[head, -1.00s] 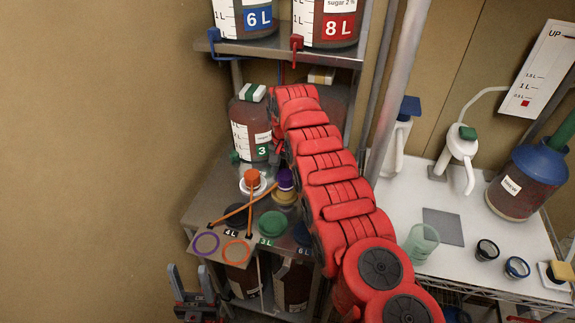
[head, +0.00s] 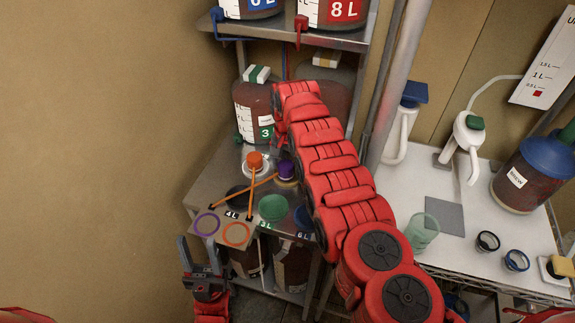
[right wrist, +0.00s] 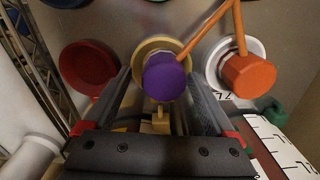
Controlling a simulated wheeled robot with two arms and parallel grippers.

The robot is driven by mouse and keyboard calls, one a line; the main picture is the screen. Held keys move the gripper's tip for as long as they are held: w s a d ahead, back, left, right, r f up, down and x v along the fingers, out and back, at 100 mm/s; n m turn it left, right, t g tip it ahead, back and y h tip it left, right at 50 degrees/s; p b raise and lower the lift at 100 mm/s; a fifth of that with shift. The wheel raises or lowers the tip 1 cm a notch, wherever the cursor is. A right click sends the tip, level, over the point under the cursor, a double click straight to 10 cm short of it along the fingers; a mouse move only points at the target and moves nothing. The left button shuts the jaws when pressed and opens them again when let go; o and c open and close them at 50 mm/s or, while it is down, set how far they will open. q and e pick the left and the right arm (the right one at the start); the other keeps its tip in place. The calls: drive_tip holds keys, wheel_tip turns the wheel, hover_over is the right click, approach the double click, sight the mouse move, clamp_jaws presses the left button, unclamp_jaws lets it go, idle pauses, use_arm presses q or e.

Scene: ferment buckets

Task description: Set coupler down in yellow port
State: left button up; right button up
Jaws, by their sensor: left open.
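The purple coupler (head: 286,170) stands on the yellow port (head: 288,183) on the metal shelf, with an orange strap running to it. In the right wrist view the purple coupler (right wrist: 166,78) covers the middle of the gold-yellow ring (right wrist: 150,47); how deep it sits is hidden. My right gripper (right wrist: 160,88) has its dark fingers apart on both sides of it, with a gap visible at the left. In the head view this gripper is hidden by my red arm. The orange coupler (head: 254,161) is on the white port. My left gripper (head: 203,262) is open and empty at the lower left.
A panel with purple and orange rings (head: 236,233) hangs at the shelf's front edge. Bottles (head: 253,112) stand behind.

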sight(287, 164)
drive_tip(key=shift+s+a, duration=0.1)
drive_tip(key=shift+r, duration=0.15)
drive_tip(key=shift+r+p, duration=0.2)
drive_tip(key=shift+p, duration=0.1)
drive_tip(key=shift+r, duration=0.35)
wheel_tip(287, 164, up, 8)
drive_tip(key=shift+r+b, duration=0.1)
drive_tip(key=shift+b, duration=1.05)
wheel_tip(287, 164, up, 3)
drive_tip(key=shift+f+p, duration=0.1)
drive_tip(key=shift+p, duration=0.5)
